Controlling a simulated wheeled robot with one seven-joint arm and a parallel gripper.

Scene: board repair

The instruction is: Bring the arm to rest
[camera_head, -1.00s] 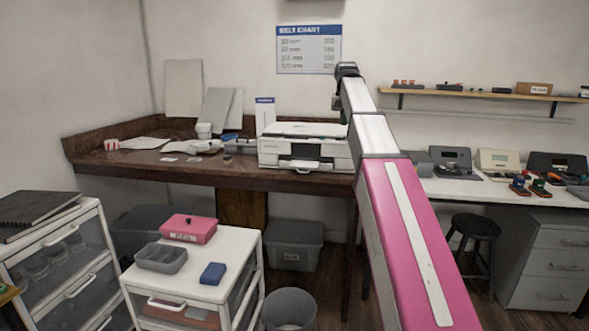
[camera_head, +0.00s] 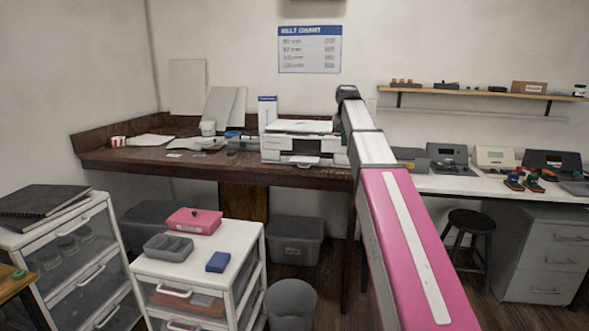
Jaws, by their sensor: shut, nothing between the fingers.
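My arm rises from the lower right of the head view, a pink link with a pale stripe, then white segments, ending in a dark part in front of the wall. It stretches toward the wooden workbench (camera_head: 200,170), just right of the white printer (camera_head: 300,146). No fingers can be made out, so my gripper does not show; the dark far end hides what lies beyond it.
A white drawer unit (camera_head: 237,243) carries a pink box (camera_head: 194,220), a grey tray (camera_head: 168,247) and a blue block (camera_head: 218,262). A grey bin (camera_head: 291,300) and a black stool (camera_head: 470,222) stand on the floor. A wall shelf (camera_head: 480,93) hangs right.

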